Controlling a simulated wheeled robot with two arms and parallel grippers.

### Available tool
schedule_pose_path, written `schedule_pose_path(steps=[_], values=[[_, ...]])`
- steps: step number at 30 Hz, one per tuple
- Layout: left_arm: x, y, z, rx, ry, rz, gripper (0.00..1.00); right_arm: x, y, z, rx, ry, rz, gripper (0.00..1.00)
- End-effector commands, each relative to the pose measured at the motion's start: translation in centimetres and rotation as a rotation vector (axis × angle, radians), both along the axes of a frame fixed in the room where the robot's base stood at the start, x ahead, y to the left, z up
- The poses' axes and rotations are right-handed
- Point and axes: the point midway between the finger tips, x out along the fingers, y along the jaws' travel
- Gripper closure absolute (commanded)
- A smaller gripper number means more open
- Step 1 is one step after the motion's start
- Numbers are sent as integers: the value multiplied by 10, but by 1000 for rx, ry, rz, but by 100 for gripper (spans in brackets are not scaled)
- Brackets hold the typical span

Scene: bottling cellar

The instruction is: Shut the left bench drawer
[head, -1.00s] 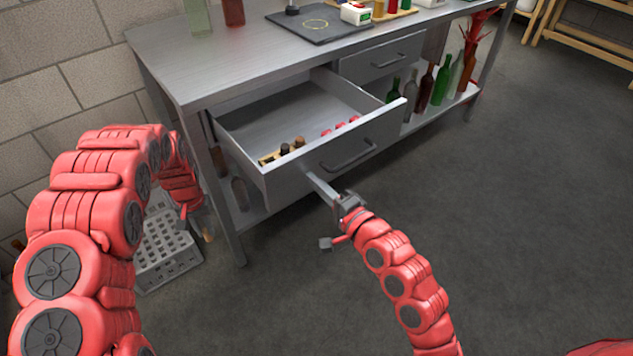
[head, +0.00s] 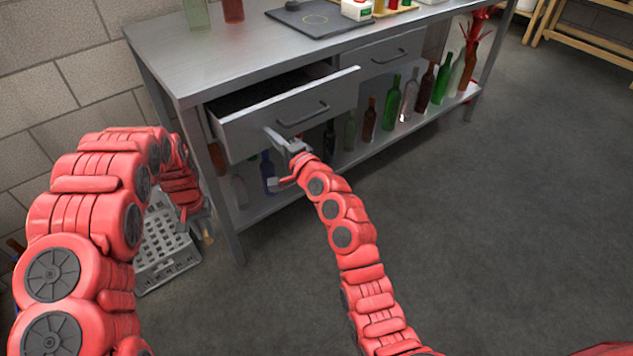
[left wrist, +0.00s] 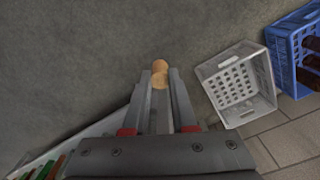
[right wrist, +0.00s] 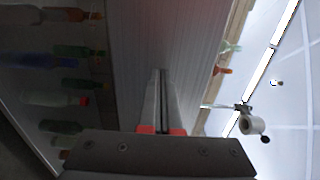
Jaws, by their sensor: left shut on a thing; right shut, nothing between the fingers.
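The left bench drawer (head: 300,112) is grey with a dark bar handle (head: 303,115) and stands partly open. Its dark interior shows as a narrow strip behind the front panel. My right gripper (head: 276,138) is shut and empty, its fingertips at the lower part of the drawer front, below and left of the handle. In the right wrist view the shut fingers (right wrist: 162,75) point at the grey panel; contact is hard to tell. My left gripper (head: 196,226) is shut on a tan cork-like piece (left wrist: 160,76), held away from the drawer at the bench's left end.
The closed right drawer (head: 385,55) is beside it. Several bottles (head: 390,103) stand on the lower shelf. A white crate (head: 168,262) is on the floor by the left bench leg; a blue crate (left wrist: 292,45) is beside it. Floor in front is clear.

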Motion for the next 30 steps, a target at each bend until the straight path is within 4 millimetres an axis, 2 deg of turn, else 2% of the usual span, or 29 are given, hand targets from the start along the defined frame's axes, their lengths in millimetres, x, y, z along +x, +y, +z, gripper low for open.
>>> schedule_pose_path(steps=[1, 3, 12, 21, 30], values=[[0, 0, -12, 0, 0, 0, 100, 12, 8, -6, 1, 2, 1, 100], [0, 0, -20, 0, 0, 0, 100, 24, 18, -5, -1, -1, 2, 100], [0, 0, -51, 0, 0, 0, 100, 64, 46, -6, -2, 2, 1, 100], [0, 0, -67, 0, 0, 0, 100, 84, 59, -3, -2, 1, -2, 100], [0, 0, -68, 0, 0, 0, 100, 87, 62, 0, -1, -1, -2, 100]])
